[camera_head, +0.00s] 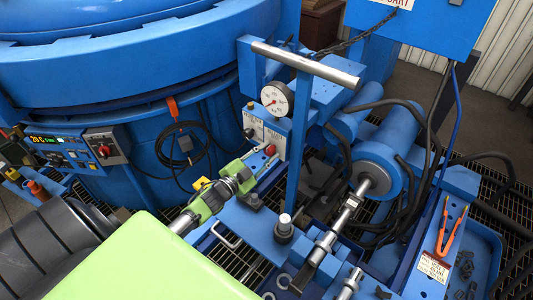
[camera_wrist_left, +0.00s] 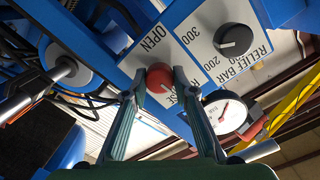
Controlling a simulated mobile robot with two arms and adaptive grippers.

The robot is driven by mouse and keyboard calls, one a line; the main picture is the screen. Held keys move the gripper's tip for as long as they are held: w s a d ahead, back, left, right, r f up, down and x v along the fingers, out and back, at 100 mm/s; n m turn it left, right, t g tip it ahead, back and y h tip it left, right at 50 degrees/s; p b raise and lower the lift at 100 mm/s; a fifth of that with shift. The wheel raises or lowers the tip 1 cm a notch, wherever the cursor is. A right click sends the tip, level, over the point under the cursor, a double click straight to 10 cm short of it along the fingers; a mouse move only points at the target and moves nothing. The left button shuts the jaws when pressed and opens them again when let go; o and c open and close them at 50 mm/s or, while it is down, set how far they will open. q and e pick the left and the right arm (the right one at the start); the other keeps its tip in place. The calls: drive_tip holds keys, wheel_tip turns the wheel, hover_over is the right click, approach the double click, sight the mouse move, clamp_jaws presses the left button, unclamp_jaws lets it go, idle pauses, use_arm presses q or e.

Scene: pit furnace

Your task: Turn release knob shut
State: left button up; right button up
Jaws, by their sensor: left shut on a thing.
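The red release knob (camera_wrist_left: 160,78) sits on a white label panel in the left wrist view. Its pale mark is visible near its centre. The word OPEN is printed beside it; another word, ending in SE, is partly covered by a finger. My left gripper (camera_head: 262,157) is shut on the knob, with one fingertip on each side of it. In the head view the red knob (camera_head: 270,149) shows small at the tip of the green gripper, below the white panel. My right gripper is not in view.
A black RELIEF BAR knob (camera_wrist_left: 235,40) and a pressure gauge (camera_wrist_left: 224,112) are close by. A blue T-handle post with a steel bar (camera_head: 305,66) stands just right of the gripper. Orange pliers (camera_head: 447,232) lie on a blue ledge at right.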

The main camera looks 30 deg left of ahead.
use_arm(q)
drive_tip(key=shift+m, duration=0.5)
drive_tip(key=o, duration=1.1)
drive_tip(key=s, duration=0.8)
drive_tip(key=s+a, duration=0.1)
drive_tip(key=s, duration=0.3)
drive_tip(key=shift+r, duration=0.3)
